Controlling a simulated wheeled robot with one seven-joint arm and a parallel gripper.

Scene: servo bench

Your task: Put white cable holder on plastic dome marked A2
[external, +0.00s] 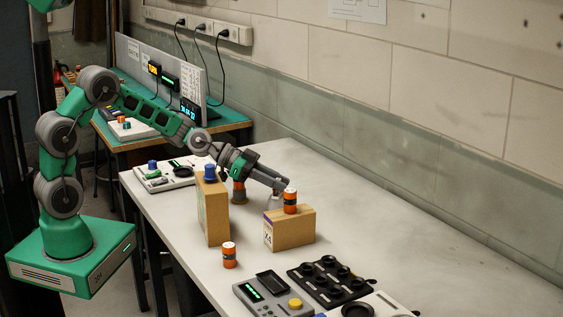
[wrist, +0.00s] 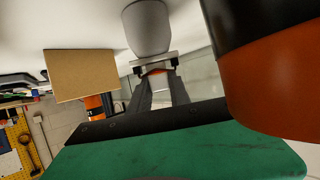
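A whitish rounded cylinder (external: 273,203) stands just under my gripper's tip, behind the lower cardboard box. In the wrist view, which is upside down, the cylinder (wrist: 148,28) lies just beyond the fingertips. I cannot tell whether it is the cable holder or the dome. My gripper (external: 282,186) reaches low over the table. Contact with the cylinder is unclear. No A2 mark is readable.
The lower box (external: 293,230) bears an orange cylinder (external: 290,200). A taller box (external: 212,210) bears a blue knob-like part (external: 210,171). An orange-topped cylinder (external: 239,190) stands close under my wrist.

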